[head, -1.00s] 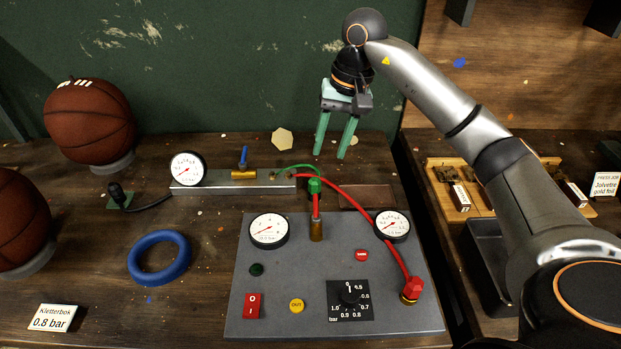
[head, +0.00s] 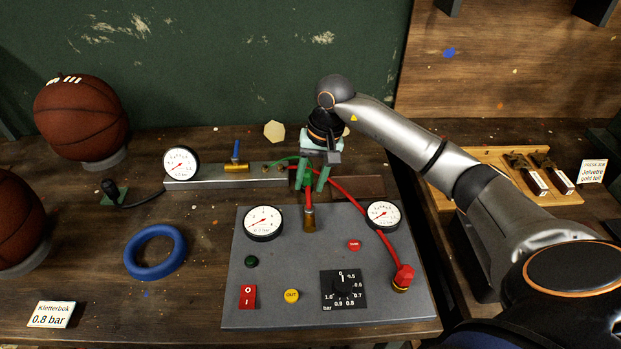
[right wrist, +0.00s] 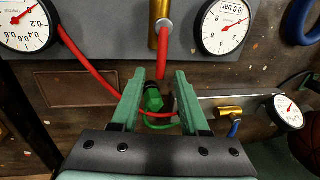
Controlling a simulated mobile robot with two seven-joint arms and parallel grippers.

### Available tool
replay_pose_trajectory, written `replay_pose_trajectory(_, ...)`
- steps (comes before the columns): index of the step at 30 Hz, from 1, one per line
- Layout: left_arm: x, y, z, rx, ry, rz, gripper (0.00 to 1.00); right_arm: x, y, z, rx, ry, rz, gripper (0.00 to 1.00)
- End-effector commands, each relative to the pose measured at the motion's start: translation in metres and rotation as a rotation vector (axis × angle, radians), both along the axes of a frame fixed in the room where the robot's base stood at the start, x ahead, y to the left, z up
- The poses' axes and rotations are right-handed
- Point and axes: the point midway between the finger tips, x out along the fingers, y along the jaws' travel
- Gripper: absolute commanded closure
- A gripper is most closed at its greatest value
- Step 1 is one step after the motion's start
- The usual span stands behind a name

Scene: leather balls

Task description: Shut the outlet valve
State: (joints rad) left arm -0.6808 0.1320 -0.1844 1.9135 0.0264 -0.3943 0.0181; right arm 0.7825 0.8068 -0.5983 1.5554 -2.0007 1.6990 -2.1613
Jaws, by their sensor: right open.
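A brass valve (head: 236,168) with an upright blue lever (head: 236,150) sits on the grey metal bar (head: 215,184). In the right wrist view, the brass valve (right wrist: 229,111) and its blue lever (right wrist: 235,129) lie right of my fingers. My right gripper (head: 311,186) is open, pointing down above the panel's back edge, to the right of the valve. In the right wrist view, a green fitting (right wrist: 152,98) shows between the fingers of my right gripper (right wrist: 160,74); I cannot tell whether they touch it. My left gripper is not in view.
The grey panel (head: 300,255) carries gauges, buttons and a black dial (head: 343,290). A red hose (head: 376,228) arcs over it. A round gauge (head: 181,163) stands at the bar's left end. A blue ring (head: 154,252) and basketballs (head: 80,117) lie to the left.

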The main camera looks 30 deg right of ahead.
Motion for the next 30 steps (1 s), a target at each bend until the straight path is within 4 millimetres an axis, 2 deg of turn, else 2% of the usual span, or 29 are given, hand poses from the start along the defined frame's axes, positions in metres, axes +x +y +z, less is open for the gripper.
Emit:
replay_pose_trajectory(2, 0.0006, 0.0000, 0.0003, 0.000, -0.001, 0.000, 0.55, 0.0000, 0.0000, 0.0001, 0.000, 0.000, 0.000, 0.59)
replay_pose_trajectory(13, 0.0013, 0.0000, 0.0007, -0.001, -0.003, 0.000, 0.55, -0.0001, -0.0002, 0.0005, 0.000, 0.000, 0.000, 1.00)
replay_pose_trajectory(30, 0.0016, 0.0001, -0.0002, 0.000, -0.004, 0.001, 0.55, -0.0005, -0.0012, 0.0005, -0.001, 0.000, -0.012, 1.00)
